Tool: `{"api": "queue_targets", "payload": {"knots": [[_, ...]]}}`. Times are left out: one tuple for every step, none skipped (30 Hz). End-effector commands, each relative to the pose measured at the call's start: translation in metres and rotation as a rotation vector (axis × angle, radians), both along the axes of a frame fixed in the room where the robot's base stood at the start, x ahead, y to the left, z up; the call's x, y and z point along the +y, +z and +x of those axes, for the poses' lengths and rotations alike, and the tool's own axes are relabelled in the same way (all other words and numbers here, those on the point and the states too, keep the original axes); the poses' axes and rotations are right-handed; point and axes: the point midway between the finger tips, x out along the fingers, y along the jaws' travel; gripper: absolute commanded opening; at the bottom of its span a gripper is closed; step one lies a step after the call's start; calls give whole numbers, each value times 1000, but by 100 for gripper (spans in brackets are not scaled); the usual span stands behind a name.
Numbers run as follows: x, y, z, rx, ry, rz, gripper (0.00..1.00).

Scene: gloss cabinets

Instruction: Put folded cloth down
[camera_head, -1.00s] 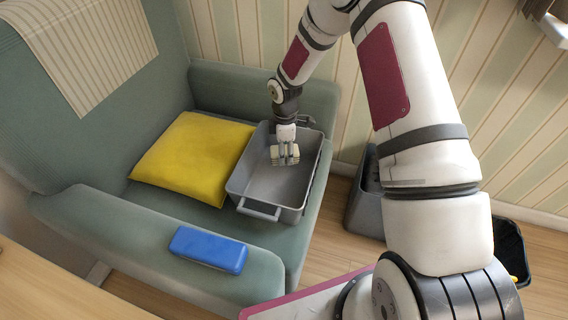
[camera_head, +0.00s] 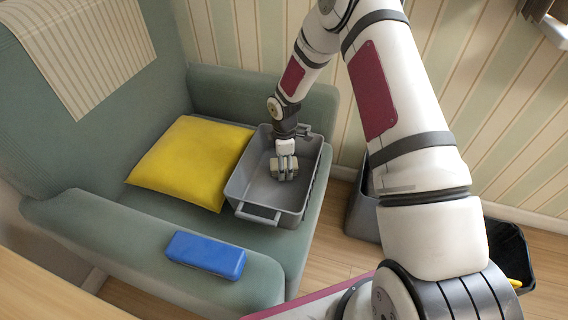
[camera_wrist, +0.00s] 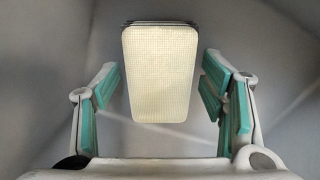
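The folded cloth (camera_wrist: 160,72) is a cream, finely checked, thick rectangle. In the wrist view it lies between the fingers of my gripper (camera_wrist: 160,88), with a narrow gap to the teal pads on each side. The fingers look open. In the head view my gripper (camera_head: 284,175) points down inside the grey tub (camera_head: 236,188), low near its floor. The cloth is mostly hidden by the fingers there, and whether it touches the floor is hard to tell.
The tub stands on the green armchair seat. A yellow cushion (camera_head: 188,160) lies to its left. A blue case (camera_head: 205,254) rests on the near armrest (camera_head: 110,235). A striped throw (camera_head: 85,45) hangs over the backrest. Dark bins (camera_head: 362,205) stand on the floor at right.

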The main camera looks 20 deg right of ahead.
Motion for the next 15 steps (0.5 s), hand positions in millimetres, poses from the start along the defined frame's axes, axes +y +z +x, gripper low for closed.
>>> {"api": "queue_targets", "payload": {"knots": [[0, 0, 0, 0, 0, 0, 65], [0, 0, 0, 0, 0, 0, 65], [0, 0, 0, 0, 0, 0, 65], [0, 0, 0, 0, 0, 0, 65], [0, 1, 0, 0, 0, 0, 65], [0, 2, 0, 0, 0, 0, 65], [0, 4, 0, 0, 0, 0, 65], [0, 6, 0, -1, 0, 0, 65], [0, 11, 0, -2, 0, 1, 65], [0, 15, 1, -3, 0, 0, 65], [0, 20, 1, -3, 0, 0, 65], [0, 27, 1, -3, -1, 0, 65], [-1, 33, 0, -2, -1, 0, 65], [-1, 40, 0, -3, -1, -1, 65], [0, 49, 1, -4, -1, 0, 65]]}}
